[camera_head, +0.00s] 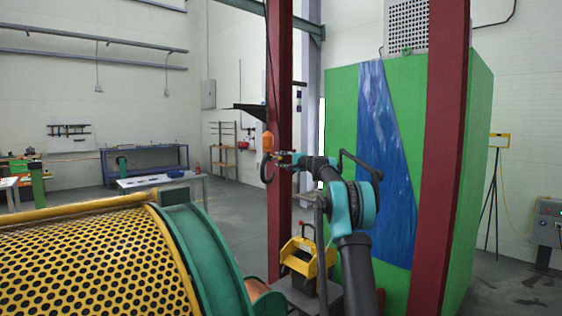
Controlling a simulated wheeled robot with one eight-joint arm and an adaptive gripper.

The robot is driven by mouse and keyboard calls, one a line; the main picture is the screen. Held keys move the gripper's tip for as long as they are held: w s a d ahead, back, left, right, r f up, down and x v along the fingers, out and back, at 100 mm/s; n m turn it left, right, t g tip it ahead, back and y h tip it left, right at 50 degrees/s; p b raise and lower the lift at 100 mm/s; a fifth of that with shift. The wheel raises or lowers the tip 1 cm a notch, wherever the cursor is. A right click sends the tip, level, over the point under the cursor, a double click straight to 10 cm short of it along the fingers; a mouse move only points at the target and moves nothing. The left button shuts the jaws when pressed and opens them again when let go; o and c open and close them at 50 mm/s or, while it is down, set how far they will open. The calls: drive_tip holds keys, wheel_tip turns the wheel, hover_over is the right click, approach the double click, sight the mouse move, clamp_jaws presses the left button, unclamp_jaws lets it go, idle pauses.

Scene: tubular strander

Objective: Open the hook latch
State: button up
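A dark crane hook (266,170) hangs below an orange hook block (268,141) on a thin cable, in front of the red post. The latch on the hook is too small to make out. My teal and black arm reaches up from the lower right, and my gripper (279,158) is at the right side of the hook, close to its upper part. It overlaps the hook's edge in the picture. I cannot tell whether it touches the hook, or whether its fingers are open or shut.
A yellow perforated guard (90,262) with a green rim (205,255) fills the lower left. Red posts (279,90) stand behind the hook and at right (447,150). A yellow-black machine (306,262) is below my arm. A green booth (340,120) stands behind. Open floor lies left of the hook.

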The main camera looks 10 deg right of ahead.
drive_tip(key=shift+d, duration=0.1)
drive_tip(key=v, duration=1.2)
drive_tip(key=s+a+f+n+g+h, duration=0.25)
drive_tip(key=s+a+f, duration=0.35)
drive_tip(key=s+f, duration=0.55)
drive_tip(key=s+a+f+n+g+h, duration=0.1)
drive_tip(key=s+a+f+n+g, duration=0.4)
drive_tip(key=s+f, duration=0.65)
drive_tip(key=s+d+f+n+g+h, duration=0.1)
drive_tip(key=s+d+f+h, duration=0.1)
drive_tip(key=s+f, duration=0.5)
drive_tip(key=s+d+f+n+g+h, duration=0.1)
drive_tip(key=s+f, duration=0.6)
drive_tip(key=s, duration=1.1)
drive_tip(key=s+d+f+n+g+h, duration=0.1)
drive_tip(key=s+d+f+h, duration=0.2)
drive_tip(key=s+f, duration=0.4)
drive_tip(key=s+h, duration=0.1)
drive_tip(key=s, duration=0.5)
drive_tip(key=shift+f, duration=0.4)
